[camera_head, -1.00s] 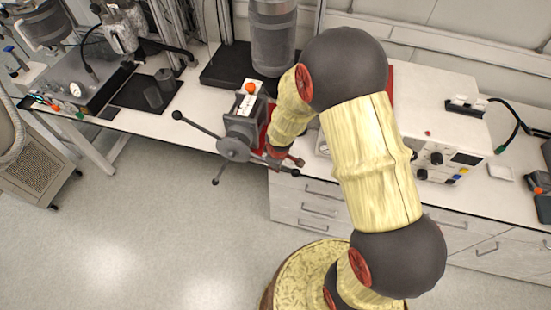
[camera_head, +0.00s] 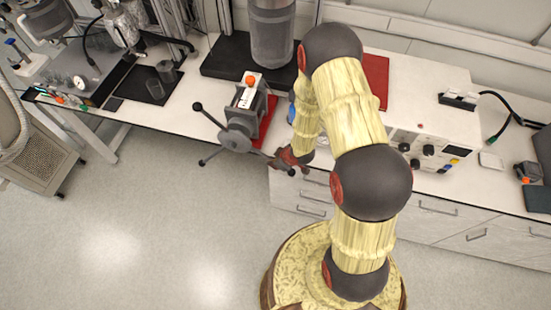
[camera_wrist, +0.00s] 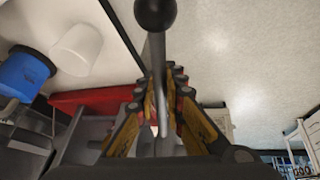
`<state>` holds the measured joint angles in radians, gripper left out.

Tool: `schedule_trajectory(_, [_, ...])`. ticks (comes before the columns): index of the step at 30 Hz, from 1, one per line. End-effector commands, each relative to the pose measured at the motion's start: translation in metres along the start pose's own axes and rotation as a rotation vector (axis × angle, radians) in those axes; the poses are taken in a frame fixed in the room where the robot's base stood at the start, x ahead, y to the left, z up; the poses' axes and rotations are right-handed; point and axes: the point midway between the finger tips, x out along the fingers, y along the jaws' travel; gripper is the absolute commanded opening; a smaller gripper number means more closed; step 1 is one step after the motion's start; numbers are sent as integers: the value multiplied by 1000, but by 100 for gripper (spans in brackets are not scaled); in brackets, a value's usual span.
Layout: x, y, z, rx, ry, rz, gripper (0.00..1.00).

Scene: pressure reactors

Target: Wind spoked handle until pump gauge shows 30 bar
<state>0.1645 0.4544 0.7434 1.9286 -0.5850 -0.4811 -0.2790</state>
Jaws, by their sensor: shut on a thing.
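The spoked handle (camera_head: 236,139) is on the front of the grey hand pump at the bench edge. Its dark spokes end in black balls, pointing up-left, down-left and lower right. My gripper (camera_head: 286,160) is at the lower-right spoke, just in front of the bench edge. In the wrist view my gripper (camera_wrist: 160,95) is shut on that spoke (camera_wrist: 157,55), with its black ball beyond the fingers. The pump body (camera_head: 245,113) has an orange-topped white piece on it. The pump gauge's reading cannot be made out; my arm covers part of the area right of the pump.
A red mat (camera_head: 266,120) lies under the pump. A large grey cylinder (camera_head: 271,35) stands behind it. A white instrument box (camera_head: 430,110) is to the right. The bench drawers (camera_head: 300,195) are below my gripper. The floor at the left front is clear.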

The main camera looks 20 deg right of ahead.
Motion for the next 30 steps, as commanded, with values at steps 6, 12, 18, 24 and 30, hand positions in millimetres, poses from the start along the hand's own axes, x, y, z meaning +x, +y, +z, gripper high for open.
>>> schedule_trajectory(6, [34, -8, 12, 42, 140, -30, 0])
schedule_trajectory(12, [64, -16, 13, 78, 288, -58, 0])
schedule_trajectory(18, [85, -22, 10, 108, 408, -81, 0])
schedule_trajectory(24, [98, -26, 5, 128, 490, -97, 0])
schedule_trajectory(30, [104, -28, 1, 140, 536, -105, 0])
